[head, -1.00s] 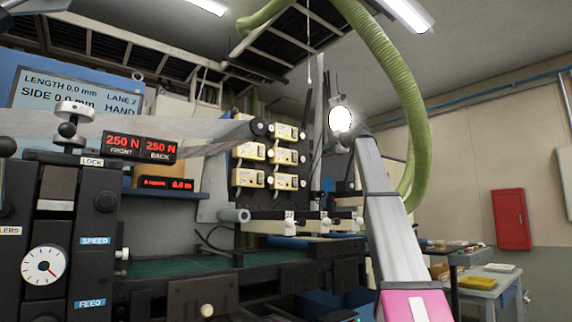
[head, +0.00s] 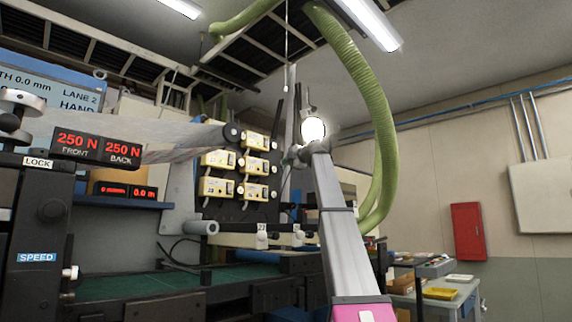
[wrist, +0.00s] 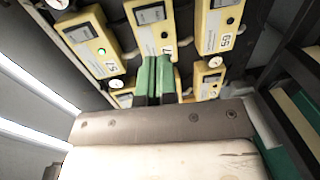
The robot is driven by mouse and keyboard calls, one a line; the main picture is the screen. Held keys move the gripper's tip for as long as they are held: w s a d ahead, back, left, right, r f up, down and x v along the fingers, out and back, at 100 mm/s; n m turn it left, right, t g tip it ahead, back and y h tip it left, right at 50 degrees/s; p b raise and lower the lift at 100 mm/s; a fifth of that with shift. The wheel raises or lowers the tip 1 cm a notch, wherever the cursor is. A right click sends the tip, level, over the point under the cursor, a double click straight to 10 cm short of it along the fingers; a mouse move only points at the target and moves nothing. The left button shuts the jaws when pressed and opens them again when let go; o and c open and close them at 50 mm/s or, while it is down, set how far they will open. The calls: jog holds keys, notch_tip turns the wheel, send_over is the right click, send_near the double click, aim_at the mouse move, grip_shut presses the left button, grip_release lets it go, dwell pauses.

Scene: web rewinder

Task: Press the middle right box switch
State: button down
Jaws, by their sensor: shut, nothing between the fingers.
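The yellow box switches are mounted on a dark panel in two columns of three in the head view. The middle right box switch (head: 257,166) is in the right column, between an upper and a lower box. In the wrist view, several yellow boxes show with grey rockers and round black knobs. My gripper (wrist: 155,68) has its green fingers shut together and empty. Its tips are close below the centre box (wrist: 153,27) in that picture. I cannot tell whether they touch it, or which box it is. In the head view my gripper is not clearly visible.
A web roller (head: 232,133) sits beside the boxes' upper left. A grey roller end (head: 203,227) juts out below them. A green hose (head: 377,120) hangs at the right. The green machine table (head: 130,284) lies below. A red cabinet (head: 468,231) is on the far wall.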

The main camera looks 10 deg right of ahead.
aim_at(267, 170)
jog(key=x, duration=1.1)
jog(key=shift+w, duration=0.15)
jog(key=shift+a+f, duration=0.1)
